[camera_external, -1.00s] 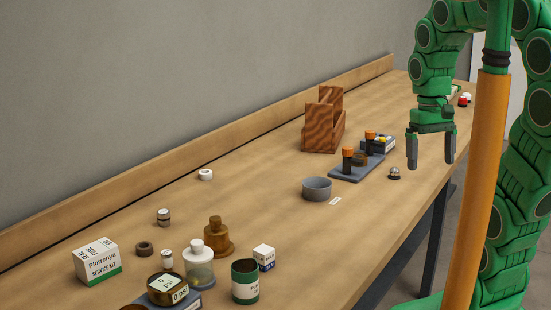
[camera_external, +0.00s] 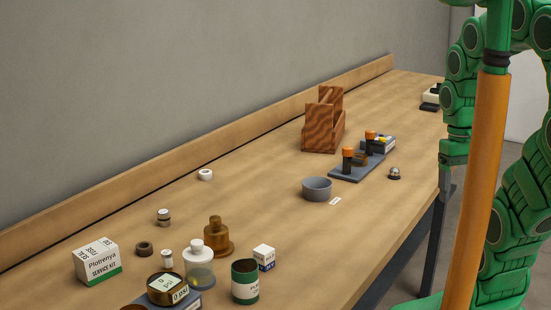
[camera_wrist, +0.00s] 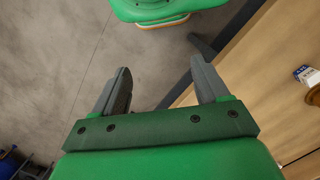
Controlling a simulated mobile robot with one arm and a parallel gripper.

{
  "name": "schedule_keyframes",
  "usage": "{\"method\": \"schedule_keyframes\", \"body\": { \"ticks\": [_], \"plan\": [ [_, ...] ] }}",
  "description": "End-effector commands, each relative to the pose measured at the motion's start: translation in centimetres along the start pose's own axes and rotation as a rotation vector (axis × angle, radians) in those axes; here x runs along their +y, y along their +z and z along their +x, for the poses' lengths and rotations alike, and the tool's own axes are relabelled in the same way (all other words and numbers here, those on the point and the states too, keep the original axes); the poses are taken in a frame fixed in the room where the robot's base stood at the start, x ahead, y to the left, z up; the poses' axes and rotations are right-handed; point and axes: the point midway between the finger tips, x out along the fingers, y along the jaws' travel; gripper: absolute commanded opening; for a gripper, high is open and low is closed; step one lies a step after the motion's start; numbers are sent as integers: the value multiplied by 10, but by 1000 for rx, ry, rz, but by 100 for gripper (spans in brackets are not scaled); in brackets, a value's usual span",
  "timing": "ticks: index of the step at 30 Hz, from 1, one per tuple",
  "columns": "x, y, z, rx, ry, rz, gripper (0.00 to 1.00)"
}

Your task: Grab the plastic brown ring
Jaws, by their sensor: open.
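A small dark brown ring (camera_external: 144,248) lies flat on the wooden bench in the external view, behind a small white-capped vial and to the right of the service kit box. I cannot tell its material. My gripper (camera_wrist: 161,72) is open and empty in the wrist view, with floor and the bench edge beneath it. In the external view my gripper (camera_external: 447,182) is at the bench's right edge, partly hidden by the orange column, far from the ring. The ring does not show clearly in the wrist view.
A grey bowl (camera_external: 317,190) and wooden holder (camera_external: 322,132) stand farther back. The bench's middle is mostly clear.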

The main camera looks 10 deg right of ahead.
Motion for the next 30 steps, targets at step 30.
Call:
{"method": "schedule_keyframes", "body": {
  "ticks": [30],
  "plan": [
    [-128, -145, -44, -128, -231, 175, 74]
  ]
}}
